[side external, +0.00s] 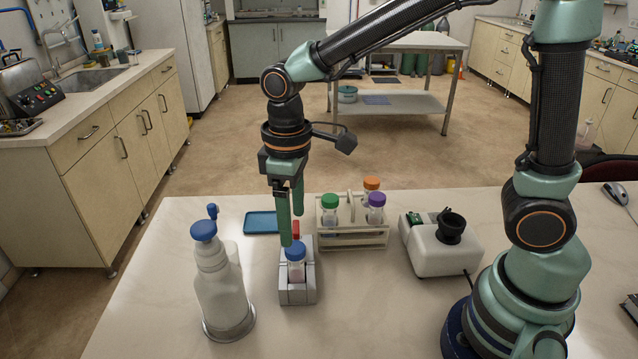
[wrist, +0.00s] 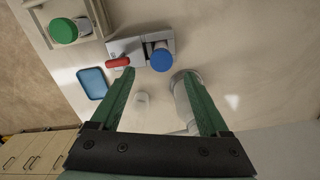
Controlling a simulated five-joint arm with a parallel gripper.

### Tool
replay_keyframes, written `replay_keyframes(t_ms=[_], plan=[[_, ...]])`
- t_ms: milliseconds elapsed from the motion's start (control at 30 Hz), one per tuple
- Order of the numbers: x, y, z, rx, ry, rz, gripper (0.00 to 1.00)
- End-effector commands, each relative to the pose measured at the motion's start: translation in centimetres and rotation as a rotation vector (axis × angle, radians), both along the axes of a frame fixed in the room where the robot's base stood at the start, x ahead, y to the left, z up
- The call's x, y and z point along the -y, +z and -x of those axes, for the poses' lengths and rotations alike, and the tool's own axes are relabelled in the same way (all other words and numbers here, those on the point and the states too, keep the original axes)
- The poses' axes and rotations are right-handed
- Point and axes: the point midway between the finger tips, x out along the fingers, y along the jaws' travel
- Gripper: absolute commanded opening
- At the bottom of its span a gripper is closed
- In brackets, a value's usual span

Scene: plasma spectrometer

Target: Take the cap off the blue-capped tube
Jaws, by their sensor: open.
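The blue-capped tube (side external: 296,268) stands upright in a grey holder block (side external: 298,293) on the bench. Its blue cap (side external: 295,249) is on the tube; in the wrist view the cap (wrist: 161,60) shows from above, just beyond the fingertips. A red piece (wrist: 118,62) lies on the holder beside the cap, near the left fingertip in the wrist view. My gripper (side external: 292,230) points down with its green fingers apart, above the holder. In the wrist view my gripper (wrist: 158,76) is open with nothing between the fingers. Contact with the cap cannot be seen.
A rack (side external: 352,238) with green-, orange- and purple-capped tubes stands behind right of the holder. A white pump bottle (side external: 220,290) stands to its left. A blue tray (side external: 261,222) lies behind, and a white mixer (side external: 440,252) stands right. The front bench is clear.

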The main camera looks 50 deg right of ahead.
Motion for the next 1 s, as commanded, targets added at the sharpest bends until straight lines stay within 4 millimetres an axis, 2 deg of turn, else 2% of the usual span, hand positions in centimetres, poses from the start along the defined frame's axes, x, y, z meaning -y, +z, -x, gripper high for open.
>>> replay_keyframes(t_ms=[400,667,700,767,800,900,1000], plan=[[-0.1,-4.9,0.3,-0.003,0.000,0.002,0.79],[-0.1,-5.2,0.3,0.000,0.000,0.000,0.79],[-0.1,-5.2,0.3,0.000,0.000,0.000,0.75],[-0.1,-5.2,0.2,0.000,-0.001,0.000,0.52],[-0.1,-5.2,0.2,0.000,-0.001,0.000,0.37],[-0.1,-5.2,0.2,0.000,-0.001,0.000,0.00],[-0.1,-5.2,0.2,0.000,0.000,0.000,0.00]])
